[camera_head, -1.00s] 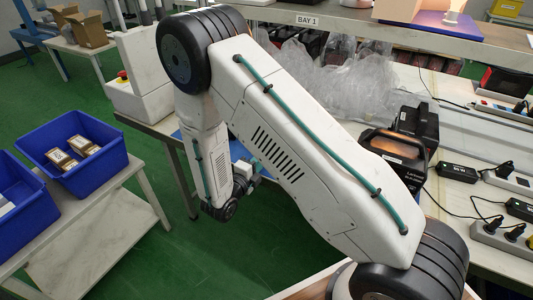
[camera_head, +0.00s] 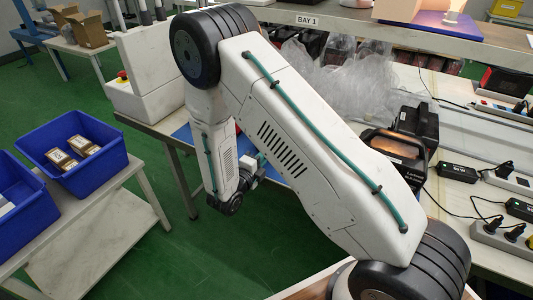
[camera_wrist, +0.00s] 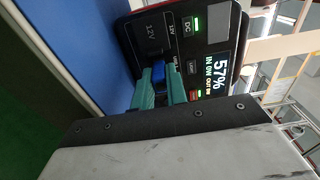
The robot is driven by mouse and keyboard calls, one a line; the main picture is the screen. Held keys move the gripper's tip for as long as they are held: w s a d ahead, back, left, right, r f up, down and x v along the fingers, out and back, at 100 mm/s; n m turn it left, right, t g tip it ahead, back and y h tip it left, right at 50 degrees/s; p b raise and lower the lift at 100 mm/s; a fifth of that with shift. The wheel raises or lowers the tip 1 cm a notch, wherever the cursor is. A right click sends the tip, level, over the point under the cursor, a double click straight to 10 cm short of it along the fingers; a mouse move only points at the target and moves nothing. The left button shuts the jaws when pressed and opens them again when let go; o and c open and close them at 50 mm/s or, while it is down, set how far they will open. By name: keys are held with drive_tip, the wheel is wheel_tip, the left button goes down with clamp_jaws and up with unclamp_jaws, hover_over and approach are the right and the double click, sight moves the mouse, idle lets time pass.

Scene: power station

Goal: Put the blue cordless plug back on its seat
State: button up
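The blue cordless plug (camera_wrist: 159,87) shows in the wrist view between the two teal fingers of my gripper (camera_wrist: 161,76), which are closed on its sides. The plug and fingertips are right in front of the power station's black front panel (camera_wrist: 178,45), by its labelled sockets. The fingers hide the plug's far end, so I cannot tell whether it touches the seat. In the head view my arm hides the plug and most of the power station.
A blue mat (camera_wrist: 75,40) lies beside the power station. In the head view, a black portable unit (camera_head: 395,155), chargers and power strips (camera_head: 500,238) are on the bench at right. Blue bins (camera_head: 75,155) stand on a cart at left. Green floor (camera_head: 180,255) is open between.

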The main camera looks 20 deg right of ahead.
clamp_jaws()
drive_tip(key=shift+s+a, duration=0.1)
drive_tip(key=shift+v, duration=1.9)
